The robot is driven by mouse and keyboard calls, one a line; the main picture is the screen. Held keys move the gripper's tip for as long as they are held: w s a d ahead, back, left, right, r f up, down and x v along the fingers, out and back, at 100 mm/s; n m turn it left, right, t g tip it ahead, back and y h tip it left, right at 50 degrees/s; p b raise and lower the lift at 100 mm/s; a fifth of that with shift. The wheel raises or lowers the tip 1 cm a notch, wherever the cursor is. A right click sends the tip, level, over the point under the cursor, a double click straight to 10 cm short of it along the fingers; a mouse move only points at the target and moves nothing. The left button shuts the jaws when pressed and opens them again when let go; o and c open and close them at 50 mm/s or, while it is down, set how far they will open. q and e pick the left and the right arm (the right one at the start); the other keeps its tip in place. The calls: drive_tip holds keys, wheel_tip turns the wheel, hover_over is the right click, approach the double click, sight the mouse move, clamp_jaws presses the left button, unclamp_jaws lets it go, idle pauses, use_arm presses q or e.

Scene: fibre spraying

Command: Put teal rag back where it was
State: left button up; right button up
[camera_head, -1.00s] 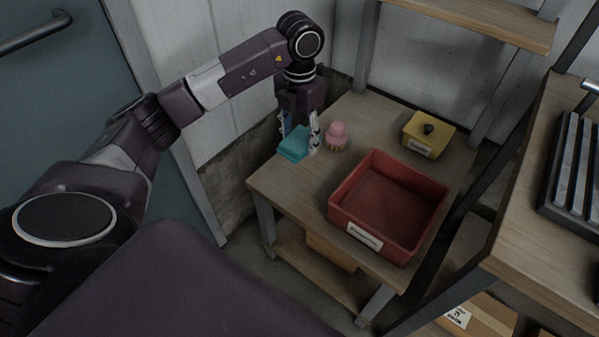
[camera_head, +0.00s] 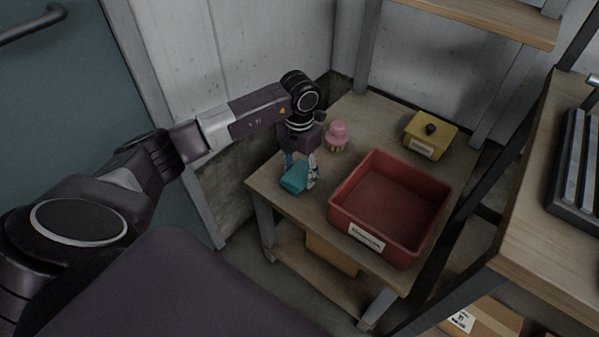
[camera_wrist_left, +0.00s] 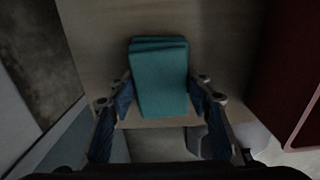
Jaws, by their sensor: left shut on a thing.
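The teal rag (camera_head: 294,177) is a folded cloth at the left front part of the wooden table (camera_head: 284,205). My left gripper (camera_head: 301,179) points down and is shut on the rag. In the left wrist view the rag (camera_wrist_left: 159,78) sits between the two fingers of the left gripper (camera_wrist_left: 160,98), with the table top beneath it. I cannot tell whether the rag touches the table. My right gripper is not in view.
A red bin (camera_head: 345,212) stands right of the rag, empty. A pink brush (camera_head: 337,135) stands behind the rag, and a yellow box (camera_head: 430,135) with a black knob is at the back right. A wooden bench (camera_head: 540,215) is at the right.

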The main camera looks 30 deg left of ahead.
sight(299, 172)
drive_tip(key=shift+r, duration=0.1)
use_arm(q)
drive_tip(key=o, duration=1.1)
drive_tip(key=shift+f, duration=0.1)
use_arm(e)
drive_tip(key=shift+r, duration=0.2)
use_arm(q)
wheel_tip(299, 172, up, 12)
drive_tip(key=p, duration=0.2)
drive_tip(key=shift+r, duration=0.2)
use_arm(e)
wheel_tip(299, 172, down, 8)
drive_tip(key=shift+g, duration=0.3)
use_arm(q)
drive_tip(key=shift+f, duration=0.1)
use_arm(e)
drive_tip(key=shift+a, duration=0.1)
